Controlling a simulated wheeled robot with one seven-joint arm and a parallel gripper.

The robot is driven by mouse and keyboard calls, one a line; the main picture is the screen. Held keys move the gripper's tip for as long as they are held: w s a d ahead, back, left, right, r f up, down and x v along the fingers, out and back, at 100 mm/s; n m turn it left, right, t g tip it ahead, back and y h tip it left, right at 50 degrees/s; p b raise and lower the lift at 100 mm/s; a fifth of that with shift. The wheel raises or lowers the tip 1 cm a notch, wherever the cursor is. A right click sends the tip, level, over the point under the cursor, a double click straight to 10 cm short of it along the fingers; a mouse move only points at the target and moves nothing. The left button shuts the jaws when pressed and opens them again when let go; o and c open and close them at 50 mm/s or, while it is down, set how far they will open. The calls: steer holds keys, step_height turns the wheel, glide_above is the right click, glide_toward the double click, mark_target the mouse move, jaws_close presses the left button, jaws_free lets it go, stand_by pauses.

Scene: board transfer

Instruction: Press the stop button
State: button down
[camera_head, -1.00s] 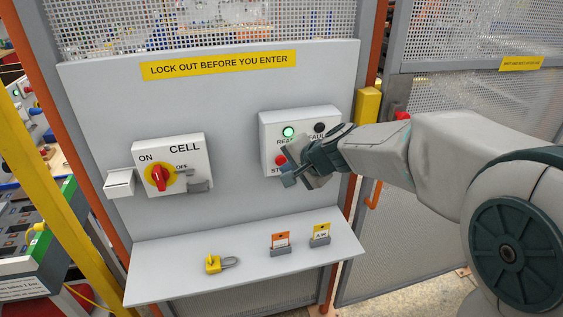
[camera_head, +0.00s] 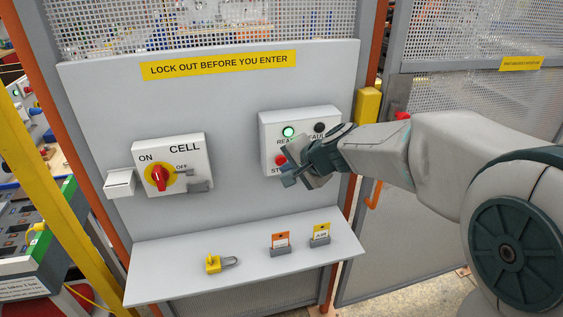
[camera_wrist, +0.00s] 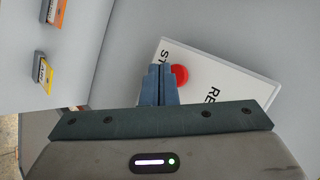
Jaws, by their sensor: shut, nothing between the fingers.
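The red stop button (camera_head: 280,159) sits at the lower left of the white control box (camera_head: 270,131), under a lit green lamp (camera_head: 288,132) and beside a dark fault lamp (camera_head: 320,128). In the wrist view the stop button (camera_wrist: 180,75) shows just right of the fingertips, partly covered by them. My gripper (camera_head: 287,176) is shut and empty, in front of the box's lower part, with its tips close to the button. It also shows in the wrist view (camera_wrist: 160,70). Whether the tips touch the button or box, I cannot tell.
A CELL switch box (camera_head: 195,153) with a red rotary knob (camera_head: 158,178) is on the panel's left. The shelf (camera_head: 180,283) below holds a yellow padlock (camera_head: 212,264) and two tags, orange (camera_head: 280,240) and yellow (camera_head: 321,231). A yellow block (camera_head: 367,105) stands right of the box.

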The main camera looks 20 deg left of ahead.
steer(key=shift+w, duration=0.1)
steer(key=shift+w+a, duration=0.2)
steer(key=shift+w, duration=0.1)
steer(key=shift+w+a, duration=0.25)
steer(key=shift+w, duration=0.1)
stand_by(0.7)
steer(key=shift+s+d, duration=0.1)
steer(key=shift+s, duration=0.05)
steer(key=shift+s+d+b, duration=0.35)
steer(key=shift+s+b, duration=0.1)
steer(key=shift+s, duration=0.15)
steer(key=s+d, duration=0.1)
steer(key=s+b, duration=0.1)
steer(key=s, duration=0.1)
steer(key=s+d, duration=0.1)
steer(key=shift+s+d, duration=0.15)
steer(key=shift+d, duration=0.2)
stand_by(0.7)
